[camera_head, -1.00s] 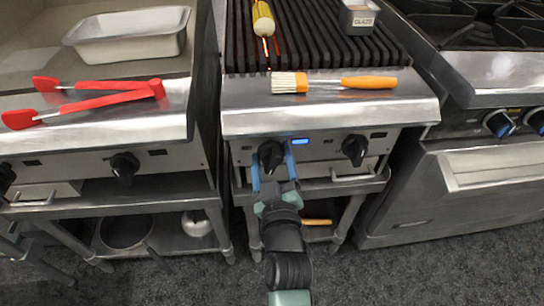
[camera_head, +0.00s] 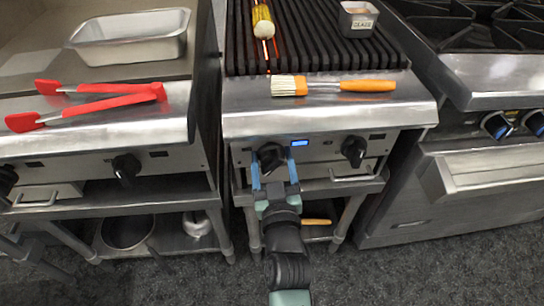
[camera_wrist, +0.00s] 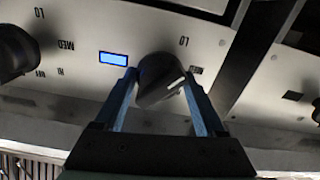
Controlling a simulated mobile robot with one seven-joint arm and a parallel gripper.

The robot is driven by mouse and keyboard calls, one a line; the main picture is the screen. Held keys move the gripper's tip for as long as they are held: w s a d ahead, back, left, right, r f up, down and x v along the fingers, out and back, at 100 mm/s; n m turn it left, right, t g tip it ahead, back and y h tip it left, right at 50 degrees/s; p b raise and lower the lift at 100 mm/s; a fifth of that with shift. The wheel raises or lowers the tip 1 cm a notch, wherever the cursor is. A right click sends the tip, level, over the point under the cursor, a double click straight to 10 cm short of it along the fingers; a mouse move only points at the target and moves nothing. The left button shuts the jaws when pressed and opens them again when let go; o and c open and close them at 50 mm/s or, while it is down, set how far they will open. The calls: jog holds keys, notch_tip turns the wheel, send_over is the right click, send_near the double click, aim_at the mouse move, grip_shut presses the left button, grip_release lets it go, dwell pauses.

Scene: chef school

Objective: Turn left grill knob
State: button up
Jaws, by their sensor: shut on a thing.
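The grill's left knob (camera_head: 270,155) is black and sits on the steel front panel, left of a small lit blue display (camera_head: 300,143). My gripper (camera_head: 274,168) reaches up to it with two blue fingers, one on each side. In the wrist view the knob (camera_wrist: 158,80) sits between my fingers (camera_wrist: 160,100), which are shut on it. A white mark shows on the knob, pointing to the right in that view. The grill's right knob (camera_head: 354,150) is free; it shows at the left of the wrist view (camera_wrist: 14,52).
A brush with an orange handle (camera_head: 366,86) lies on the grill's front ledge. Red tongs (camera_head: 100,100) and a metal pan (camera_head: 130,45) are on the left griddle. A stove stands right.

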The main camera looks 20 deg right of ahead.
jog(key=m+p, duration=0.1)
jog(key=m, duration=0.3)
jog(key=shift+m, duration=2)
jog(key=shift+d+p, duration=0.1)
jog(key=shift+p, duration=0.2)
jog(key=o, duration=1.1)
jog(key=shift+c, duration=0.2)
jog(key=shift+s, duration=0.1)
jog(key=v, duration=1.3)
